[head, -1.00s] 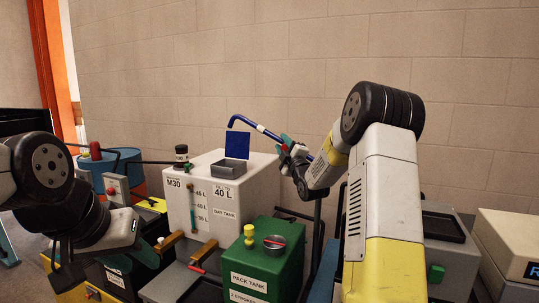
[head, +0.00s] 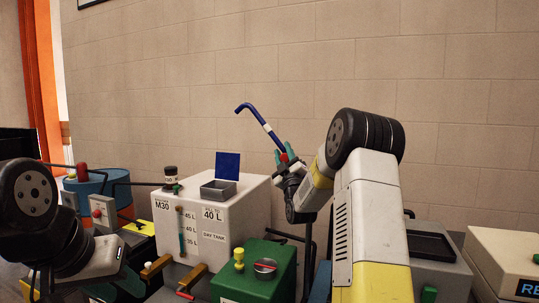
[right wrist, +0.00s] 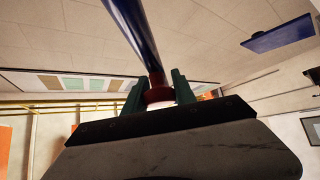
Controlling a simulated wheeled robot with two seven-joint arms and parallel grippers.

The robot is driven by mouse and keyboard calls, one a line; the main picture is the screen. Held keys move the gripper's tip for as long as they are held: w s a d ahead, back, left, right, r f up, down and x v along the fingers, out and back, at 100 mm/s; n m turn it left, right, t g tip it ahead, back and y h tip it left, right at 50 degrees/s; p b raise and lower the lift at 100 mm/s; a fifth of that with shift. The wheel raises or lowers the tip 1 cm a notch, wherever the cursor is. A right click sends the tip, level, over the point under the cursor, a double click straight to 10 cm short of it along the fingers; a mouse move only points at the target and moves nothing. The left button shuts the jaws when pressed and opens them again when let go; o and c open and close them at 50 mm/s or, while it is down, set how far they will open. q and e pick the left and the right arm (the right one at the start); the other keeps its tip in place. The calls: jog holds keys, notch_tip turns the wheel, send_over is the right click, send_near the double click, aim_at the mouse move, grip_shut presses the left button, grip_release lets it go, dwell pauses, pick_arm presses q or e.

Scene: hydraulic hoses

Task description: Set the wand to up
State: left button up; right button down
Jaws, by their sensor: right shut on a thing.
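The wand is a blue bent tube (head: 258,117) with a white band and a hooked tip at its upper left. In the head view it slants up and left from my right gripper (head: 285,160), above the white day tank. My right gripper is shut on the wand near its red lower part; the right wrist view shows the dark blue tube (right wrist: 133,35) and a red collar (right wrist: 158,93) between the green fingers. My left gripper (head: 128,280) is at the lower left, partly cut off and dark, and its fingers are not clear.
The white day tank (head: 255,205) has an open blue lid (head: 228,165) and grey filler box (head: 218,191). A green pack tank (head: 245,278) with a yellow knob stands in front. A blue drum (head: 95,190) is at left. The wall behind is clear.

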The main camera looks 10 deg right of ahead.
aim_at(287, 160)
jog(key=shift+s+d+r, duration=0.1)
jog(key=shift+d+r, duration=0.1)
jog(key=c, duration=1)
grip_release()
jog(key=shift+c, duration=0.2)
jog(key=shift+f, duration=0.1)
jog(key=shift+s+a+f, duration=0.1)
jog(key=shift+s+f, duration=0.15)
jog(key=shift+s, duration=0.05)
jog(key=v, duration=0.7)
